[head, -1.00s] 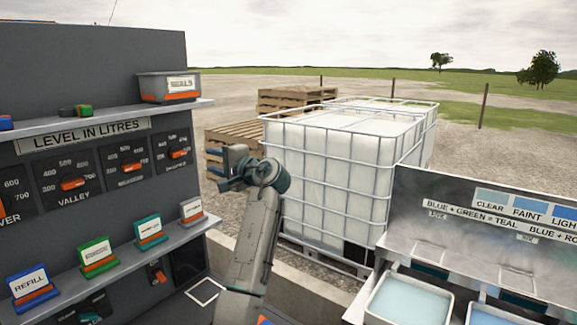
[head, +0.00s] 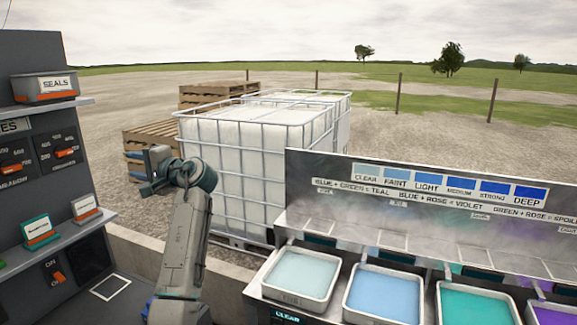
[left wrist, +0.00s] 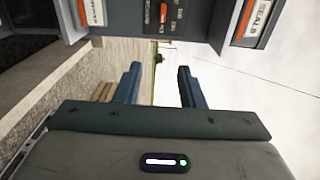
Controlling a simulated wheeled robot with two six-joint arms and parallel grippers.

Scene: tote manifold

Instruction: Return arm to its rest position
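My left arm (head: 185,240) rises from the bottom of the head view, left of centre, with its forearm upright. Its gripper (head: 152,172) is at the top of the arm, in front of the pallets and the white tank, and holds nothing that I can see. In the left wrist view the two dark blue fingers (left wrist: 160,85) stand well apart with only background between them, so the gripper is open and empty. My right gripper is in neither view.
A grey panel with dials and a shelf of labelled blocks (head: 45,235) stands at left. A caged white tank (head: 255,150) and wooden pallets (head: 150,140) are behind the arm. Trays of coloured liquid (head: 385,295) stand at right below a colour chart (head: 440,185).

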